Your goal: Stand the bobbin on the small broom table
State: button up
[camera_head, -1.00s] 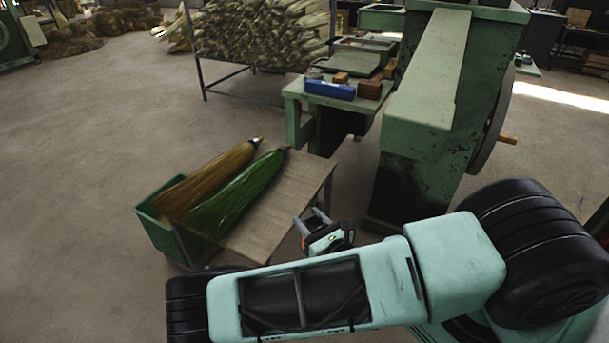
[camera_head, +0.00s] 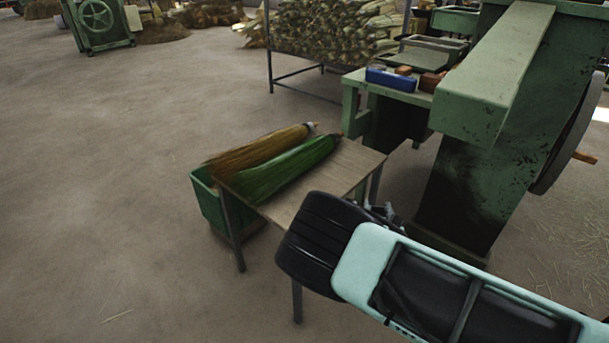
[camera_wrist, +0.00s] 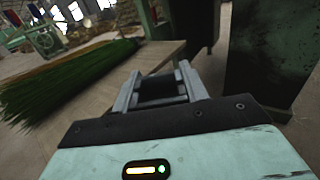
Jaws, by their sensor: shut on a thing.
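The small broom table (camera_head: 325,190) has a pale wooden top and thin metal legs. Its right part is bare in the head view. The wrist view shows its top (camera_wrist: 150,58) just beyond my fingers. My gripper (camera_wrist: 160,88) is shut on a small grey thing between its fingers, taken as the bobbin; little of it shows, and its tilt cannot be told. In the head view my gripper is mostly hidden behind my arm, near the table's right front edge.
A tan broom (camera_head: 262,150) and a green broom (camera_head: 290,168) lie on the table's left part. A green bin (camera_head: 208,205) is at the table's left side. The green machine (camera_head: 505,130) and a green bench (camera_head: 395,88) with a blue box (camera_head: 390,79) stand behind, right.

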jog(key=w+a+r+n+y+b, duration=0.1)
jog(key=w+a+r+b, duration=0.2)
jog(key=a, duration=0.4)
jog(key=w+a+r+y, duration=0.1)
jog(key=w+a+r, duration=0.2)
jog(key=w+a, duration=0.3)
jog(key=w+a+r+n+y+b, duration=0.1)
jog(key=w+a+r+b, duration=0.15)
jog(key=a, duration=0.55)
jog(key=f, duration=0.8)
jog(key=shift+w+f, duration=0.2)
jog(key=shift+f+b, duration=0.1)
jog(key=shift+b, duration=0.2)
jog(key=o, duration=1)
jog(key=shift+s, duration=0.1)
jog(key=s+d+p, duration=0.1)
jog(key=s, duration=1)
jog(key=shift+s+d, duration=0.25)
jog(key=shift+s, duration=0.15)
